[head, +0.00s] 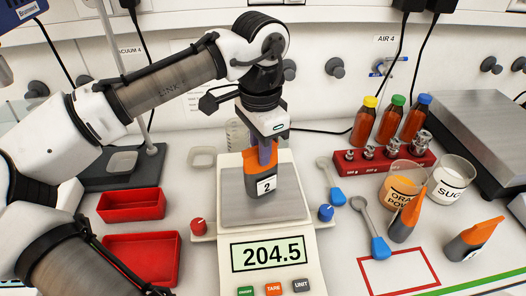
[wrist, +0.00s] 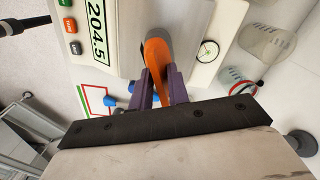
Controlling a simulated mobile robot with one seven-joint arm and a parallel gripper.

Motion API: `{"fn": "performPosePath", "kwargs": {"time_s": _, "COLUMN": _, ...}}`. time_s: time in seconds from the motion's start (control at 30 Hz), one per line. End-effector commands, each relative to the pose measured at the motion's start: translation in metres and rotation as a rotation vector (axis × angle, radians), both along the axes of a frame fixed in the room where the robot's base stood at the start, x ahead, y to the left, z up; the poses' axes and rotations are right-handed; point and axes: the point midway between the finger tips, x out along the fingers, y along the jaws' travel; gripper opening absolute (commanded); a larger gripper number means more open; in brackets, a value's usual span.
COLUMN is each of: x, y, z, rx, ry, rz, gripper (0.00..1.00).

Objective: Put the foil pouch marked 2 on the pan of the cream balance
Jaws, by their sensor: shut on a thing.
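The foil pouch marked 2 (head: 262,187), dark grey with an orange top, stands upright on the steel pan (head: 289,207) of the cream balance (head: 309,240). The display (head: 268,253) reads 204.5. My gripper (head: 265,153) is above the pan, shut on the pouch's orange top. In the wrist view the purple fingers of my gripper (wrist: 160,92) lie on either side of the orange top (wrist: 155,52).
Two similar pouches stand to the right, one upright (head: 404,225) and one tilted (head: 472,241). Blue-handled scoops (head: 375,240), an orange powder beaker (head: 398,187) and a red weight rack (head: 380,163) are right of the balance. Red trays (head: 132,204) are left.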

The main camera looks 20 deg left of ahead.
Motion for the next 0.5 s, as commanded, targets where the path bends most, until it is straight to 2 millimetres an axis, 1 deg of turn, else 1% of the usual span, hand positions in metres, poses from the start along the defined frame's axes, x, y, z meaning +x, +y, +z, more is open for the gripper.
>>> {"fn": "performPosePath", "kwargs": {"time_s": 0.2, "x": 0.0001, "y": 0.0001, "z": 0.0011, "rx": 0.001, "ry": -0.001, "rz": 0.000, "gripper": 0.00}}
{"fn": "performPosePath", "kwargs": {"time_s": 0.33, "x": 0.0002, "y": -0.0002, "z": -0.0027, "rx": -0.001, "ry": -0.001, "rz": -0.001, "gripper": 0.00}}
{"fn": "performPosePath", "kwargs": {"time_s": 0.37, "x": 0.0001, "y": 0.0000, "z": -0.0020, "rx": 0.001, "ry": -0.001, "rz": -0.001, "gripper": 0.21}}
{"fn": "performPosePath", "kwargs": {"time_s": 0.5, "x": 0.0001, "y": 0.0000, "z": -0.0018, "rx": 0.001, "ry": -0.001, "rz": -0.001, "gripper": 0.39}}
